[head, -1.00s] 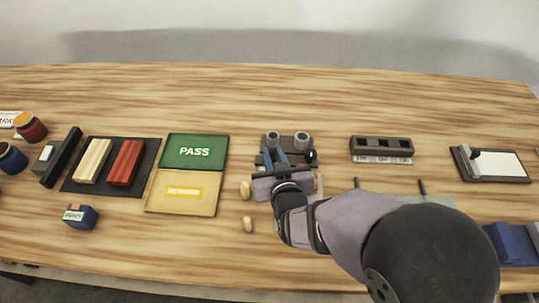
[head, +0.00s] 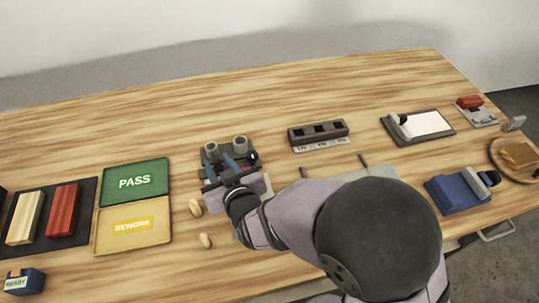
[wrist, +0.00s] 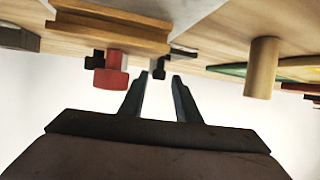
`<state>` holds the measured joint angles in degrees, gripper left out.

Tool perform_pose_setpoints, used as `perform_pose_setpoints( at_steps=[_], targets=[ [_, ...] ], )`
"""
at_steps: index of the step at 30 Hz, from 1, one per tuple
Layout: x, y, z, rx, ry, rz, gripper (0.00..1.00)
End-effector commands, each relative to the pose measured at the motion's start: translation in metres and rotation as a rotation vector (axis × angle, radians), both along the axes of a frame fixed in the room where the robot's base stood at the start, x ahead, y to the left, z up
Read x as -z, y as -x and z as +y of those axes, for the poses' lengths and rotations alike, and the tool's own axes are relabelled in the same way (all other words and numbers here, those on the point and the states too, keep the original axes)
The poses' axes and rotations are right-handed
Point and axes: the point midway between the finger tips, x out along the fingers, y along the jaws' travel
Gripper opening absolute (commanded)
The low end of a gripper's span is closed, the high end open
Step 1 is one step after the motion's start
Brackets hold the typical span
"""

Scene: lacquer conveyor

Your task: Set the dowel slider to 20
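My gripper (head: 233,163) is over a dark fixture with two grey cylinders (head: 240,144), left of the middle in the head view. Its blue fingers stand apart. In the wrist view my gripper (wrist: 160,76) is open, with no object visible between its fingertips. A small dark peg shows just beyond them; I cannot tell whether they touch it. A grooved wooden piece (wrist: 112,28) and a red knob (wrist: 110,72) are left of the fingers. A wooden dowel (wrist: 262,68) is to the right. I cannot make out the slider's scale or its setting; my arm covers part of the area.
Two pale wooden pieces (head: 205,240) lie left of my arm. The green PASS mat (head: 135,196) and yellow REWORK mat (head: 118,235) lie farther left. A dark slotted block (head: 318,133) and a white-topped board (head: 430,122) are to the right. The table's back is clear.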

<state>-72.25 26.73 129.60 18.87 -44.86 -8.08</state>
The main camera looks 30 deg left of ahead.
Motion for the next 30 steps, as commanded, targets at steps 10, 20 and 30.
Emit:
perform_pose_setpoints(
  at_steps=[10,20,30],
  targets=[
    [-0.001,0.016,0.013,0.001,0.004,0.002,0.35],
    [-0.022,0.043,-0.032,-0.001,-0.001,0.001,0.35],
    [-0.052,0.013,-0.065,0.052,0.075,0.022,0.35]
  ],
)
